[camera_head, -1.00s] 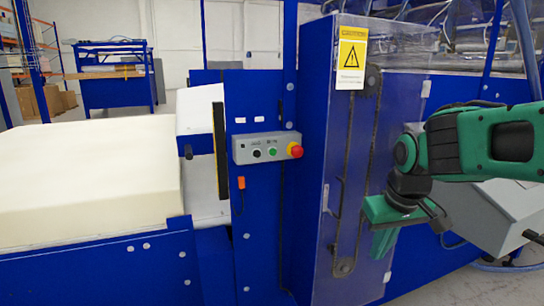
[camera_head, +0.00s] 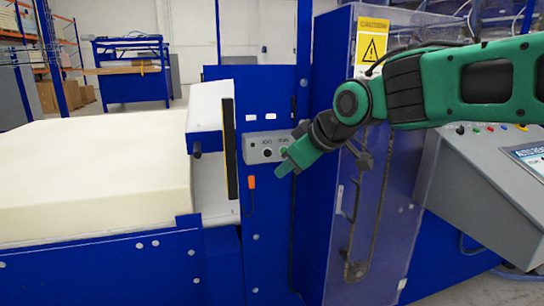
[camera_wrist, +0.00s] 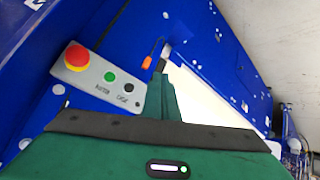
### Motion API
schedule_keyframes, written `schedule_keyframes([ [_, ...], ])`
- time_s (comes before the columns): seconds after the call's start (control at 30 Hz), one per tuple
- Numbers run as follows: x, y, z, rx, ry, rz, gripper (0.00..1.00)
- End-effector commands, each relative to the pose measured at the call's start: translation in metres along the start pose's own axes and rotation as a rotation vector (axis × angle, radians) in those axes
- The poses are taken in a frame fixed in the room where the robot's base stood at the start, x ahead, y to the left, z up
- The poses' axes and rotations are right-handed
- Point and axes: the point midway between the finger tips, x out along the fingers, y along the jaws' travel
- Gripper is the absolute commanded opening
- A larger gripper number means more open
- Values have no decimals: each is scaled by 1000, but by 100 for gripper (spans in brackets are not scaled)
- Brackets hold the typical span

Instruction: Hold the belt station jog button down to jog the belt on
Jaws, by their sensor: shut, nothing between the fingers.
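The grey button box (camera_head: 256,147) is on the blue post of the belt station. The wrist view shows the black button (camera_wrist: 128,87), the green button (camera_wrist: 110,76) and a red mushroom button (camera_wrist: 77,57). The labels are too small to read surely. My gripper (camera_head: 283,170) is shut and empty, its tip near the lower right of the box, hiding the red button in the head view. In the wrist view its fingers (camera_wrist: 160,92) lie beside the black button, seemingly apart from it.
A large cream foam block (camera_head: 90,175) lies on the belt at left. An orange-tipped part (camera_head: 251,183) hangs below the box. A clear-panelled cabinet with a caution sign (camera_head: 372,45) stands to the right, behind my arm. A sloped grey console (camera_head: 490,180) is at far right.

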Motion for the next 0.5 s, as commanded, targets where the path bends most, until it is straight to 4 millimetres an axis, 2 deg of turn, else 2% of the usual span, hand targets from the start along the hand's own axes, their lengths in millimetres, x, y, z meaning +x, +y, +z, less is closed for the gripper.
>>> schedule_keyframes([
  [0.33, 1, -1, -1, -1, -1, -2, 0],
  [0.5, 9, 4, -6, -1, -2, -3, 0],
])
